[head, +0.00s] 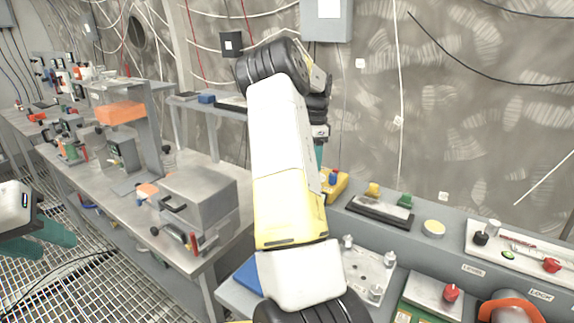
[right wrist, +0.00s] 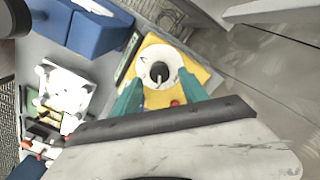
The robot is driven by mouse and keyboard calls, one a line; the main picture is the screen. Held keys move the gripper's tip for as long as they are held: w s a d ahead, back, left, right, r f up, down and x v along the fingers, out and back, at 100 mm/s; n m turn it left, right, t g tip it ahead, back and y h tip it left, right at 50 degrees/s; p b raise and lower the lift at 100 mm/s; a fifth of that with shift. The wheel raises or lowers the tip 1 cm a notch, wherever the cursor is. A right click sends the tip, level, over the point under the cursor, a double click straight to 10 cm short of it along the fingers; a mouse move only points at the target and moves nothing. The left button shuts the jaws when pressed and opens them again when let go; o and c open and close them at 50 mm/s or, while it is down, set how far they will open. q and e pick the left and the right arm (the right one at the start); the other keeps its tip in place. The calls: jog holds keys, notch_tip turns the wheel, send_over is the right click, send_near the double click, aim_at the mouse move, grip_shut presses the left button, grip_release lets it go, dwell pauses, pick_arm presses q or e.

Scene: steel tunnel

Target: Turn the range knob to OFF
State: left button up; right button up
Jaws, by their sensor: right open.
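A yellow meter (right wrist: 197,72) lies on the grey bench, with a round white range knob (right wrist: 158,74) that has a dark centre and a pale pointer. My right gripper (right wrist: 160,92) is open, one teal finger on each side of the knob; I cannot tell whether they touch it. In the head view the meter (head: 336,185) shows only partly behind my right arm, and the knob is hidden. My left gripper (head: 42,240) hangs at the far left above the grating, its teal fingers apart and empty. The knob's setting is too small to read.
A metal box (head: 198,200) sits on the left bench. Blue bins (right wrist: 97,32) stand near the meter.

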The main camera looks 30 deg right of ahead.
jog(key=shift+f, duration=1.35)
grip_shut()
jog(key=shift+n, duration=0.3)
jog(key=n, duration=1.1)
jog(key=shift+n, duration=0.3)
